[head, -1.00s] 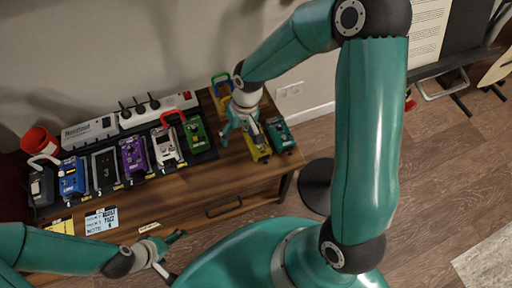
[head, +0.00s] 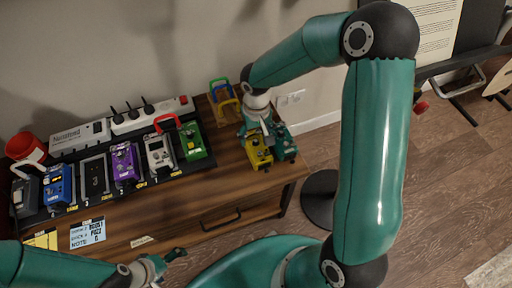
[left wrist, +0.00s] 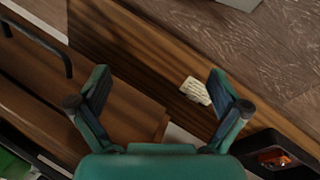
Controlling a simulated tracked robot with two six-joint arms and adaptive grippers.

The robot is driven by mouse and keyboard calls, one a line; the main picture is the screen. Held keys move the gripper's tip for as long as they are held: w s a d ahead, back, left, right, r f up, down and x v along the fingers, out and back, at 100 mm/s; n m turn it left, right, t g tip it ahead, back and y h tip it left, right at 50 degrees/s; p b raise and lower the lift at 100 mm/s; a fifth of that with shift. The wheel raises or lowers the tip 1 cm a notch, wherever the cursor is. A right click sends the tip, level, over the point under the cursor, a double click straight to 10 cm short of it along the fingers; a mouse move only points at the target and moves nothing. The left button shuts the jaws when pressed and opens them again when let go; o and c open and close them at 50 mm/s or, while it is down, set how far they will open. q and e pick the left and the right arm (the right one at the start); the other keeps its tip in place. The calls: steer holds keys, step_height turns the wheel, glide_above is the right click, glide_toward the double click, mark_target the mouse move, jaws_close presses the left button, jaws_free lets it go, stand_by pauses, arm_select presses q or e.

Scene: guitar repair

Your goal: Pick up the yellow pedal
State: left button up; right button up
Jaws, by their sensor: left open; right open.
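The yellow pedal (head: 258,153) sits near the right end of the wooden cabinet top in the head view. My left gripper (head: 172,262) is open and empty in front of the cabinet's front edge. Its two spread fingers also show in the left wrist view (left wrist: 158,85), with nothing between them.
A pedalboard (head: 190,168) with several pedals, including a green one (head: 192,142), lies to the left. A blue and yellow stand (head: 223,98) is behind the yellow pedal. A power strip (head: 150,116) runs along the wall. Bare cabinet top (head: 222,180) lies in front.

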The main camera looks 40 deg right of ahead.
mark_target(256, 141)
steer(key=shift+f+b, duration=0.5)
steer(key=shift+f, duration=2.3)
steer(key=shift+w+r, duration=0.1)
steer(key=c, duration=1.2)
